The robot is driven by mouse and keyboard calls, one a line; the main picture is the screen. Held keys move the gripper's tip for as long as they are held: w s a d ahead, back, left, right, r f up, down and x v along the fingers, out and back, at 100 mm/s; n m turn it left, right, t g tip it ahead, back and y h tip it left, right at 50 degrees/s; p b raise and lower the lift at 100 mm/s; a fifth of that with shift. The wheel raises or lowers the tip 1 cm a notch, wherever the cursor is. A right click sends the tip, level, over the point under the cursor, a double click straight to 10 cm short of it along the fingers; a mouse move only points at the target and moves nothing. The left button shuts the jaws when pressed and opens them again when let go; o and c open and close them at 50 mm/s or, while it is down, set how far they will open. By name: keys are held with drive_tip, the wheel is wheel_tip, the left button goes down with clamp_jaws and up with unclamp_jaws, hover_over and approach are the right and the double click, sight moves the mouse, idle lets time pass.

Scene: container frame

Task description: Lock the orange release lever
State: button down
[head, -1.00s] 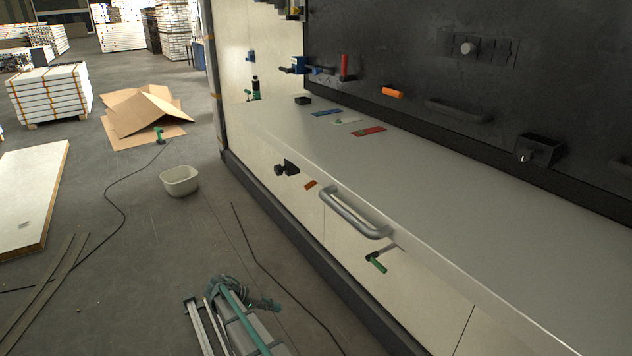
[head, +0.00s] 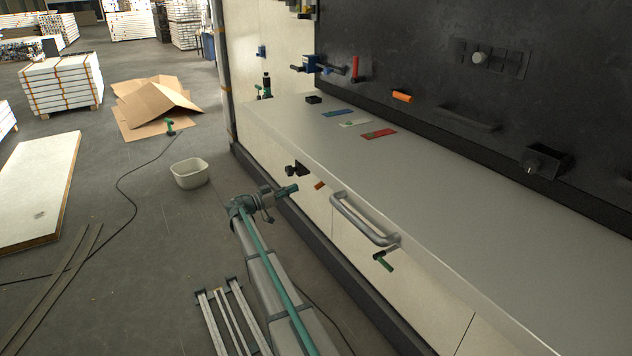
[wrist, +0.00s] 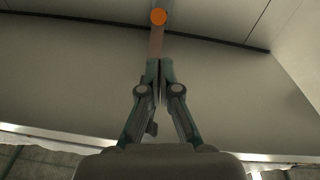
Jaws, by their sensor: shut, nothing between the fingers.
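In the wrist view, a round orange end (wrist: 158,16) on a flat brownish bar (wrist: 156,42) lies straight ahead of my gripper (wrist: 159,64). The fingers are together and empty. The bar runs down behind the fingertips, and I cannot tell whether they touch it. In the head view, a small orange piece (head: 320,185) sits on the pale front below the bench edge, just right of my gripper (head: 295,188). It looks like the same lever. A second orange handle (head: 401,97) is on the dark back panel.
A grey bar handle (head: 362,220) sticks out from the bench edge, with a green-handled lever (head: 383,262) below it. A black fitting (head: 297,170) is left of the orange piece. A white tub (head: 190,173) stands on the floor. The bench top (head: 440,200) is mostly clear.

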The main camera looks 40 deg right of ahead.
drive_tip(key=shift+d, duration=0.1)
drive_tip(key=d+p, duration=0.1)
drive_tip(key=d, duration=0.2)
drive_tip(key=s+d+p, duration=0.1)
drive_tip(key=d, duration=0.2)
drive_tip(key=d+r+p, duration=0.1)
drive_tip(key=d, duration=0.2)
drive_tip(key=shift+s+d+p, duration=0.3)
drive_tip(key=shift+p, duration=0.1)
